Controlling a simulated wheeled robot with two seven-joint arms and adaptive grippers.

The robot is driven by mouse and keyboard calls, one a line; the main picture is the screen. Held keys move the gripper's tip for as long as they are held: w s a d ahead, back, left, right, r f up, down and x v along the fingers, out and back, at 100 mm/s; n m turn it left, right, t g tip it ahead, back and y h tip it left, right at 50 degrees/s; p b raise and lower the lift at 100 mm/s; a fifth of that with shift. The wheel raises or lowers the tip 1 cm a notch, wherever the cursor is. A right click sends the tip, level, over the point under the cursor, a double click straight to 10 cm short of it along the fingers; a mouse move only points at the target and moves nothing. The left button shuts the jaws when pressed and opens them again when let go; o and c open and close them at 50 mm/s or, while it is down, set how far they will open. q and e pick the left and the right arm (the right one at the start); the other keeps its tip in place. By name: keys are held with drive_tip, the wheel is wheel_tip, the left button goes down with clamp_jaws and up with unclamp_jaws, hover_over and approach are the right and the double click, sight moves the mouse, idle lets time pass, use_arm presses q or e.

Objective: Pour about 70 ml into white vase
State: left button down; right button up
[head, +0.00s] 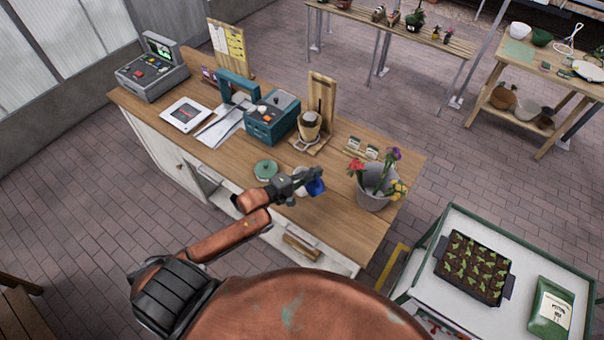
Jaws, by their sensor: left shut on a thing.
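My left gripper (308,179) is over the front part of the wooden counter, shut on a small blue container (317,187). The container's shape and contents are too small to tell. A white round thing (299,188), perhaps the white vase, shows partly behind the gripper; most of it is hidden. I cannot tell whether the blue container touches it or is tilted over it. No stream of liquid can be made out. My right gripper is not in view.
A grey bucket of flowers (372,198) stands right of the gripper on the counter (335,215). A green lidded pot (265,170) is to the left. A teal machine (272,118) and a wooden stand (321,100) are behind. A white cart (470,310) with seedlings (473,266) is at right.

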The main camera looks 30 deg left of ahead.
sight(319, 182)
use_arm(q)
drive_tip(key=shift+w+a+r+n+b, duration=0.25)
drive_tip(key=shift+a+r+n+b, duration=0.2)
drive_tip(key=shift+n, duration=0.15)
idle(0.8)
drive_tip(key=shift+w+a+f+n, duration=0.15)
drive_tip(key=shift+w+a+n, duration=0.15)
drive_tip(key=shift+a, duration=0.2)
drive_tip(key=shift+d, duration=0.1)
drive_tip(key=d+m, duration=0.1)
drive_tip(key=s+d+f+m, duration=0.1)
drive_tip(key=s+d+f+m+p, duration=0.1)
drive_tip(key=m, duration=0.1)
drive_tip(key=shift+d+f+t+y, duration=0.15)
drive_tip(key=shift+d+t+y, duration=0.1)
drive_tip(key=shift+t+y, duration=0.15)
drive_tip(key=shift+s+d+f+m, duration=0.15)
drive_tip(key=shift+d+f+m, duration=0.05)
drive_tip(key=shift+f+m, duration=0.5)
drive_tip(key=shift+s+d, duration=0.1)
drive_tip(key=shift+d, duration=0.15)
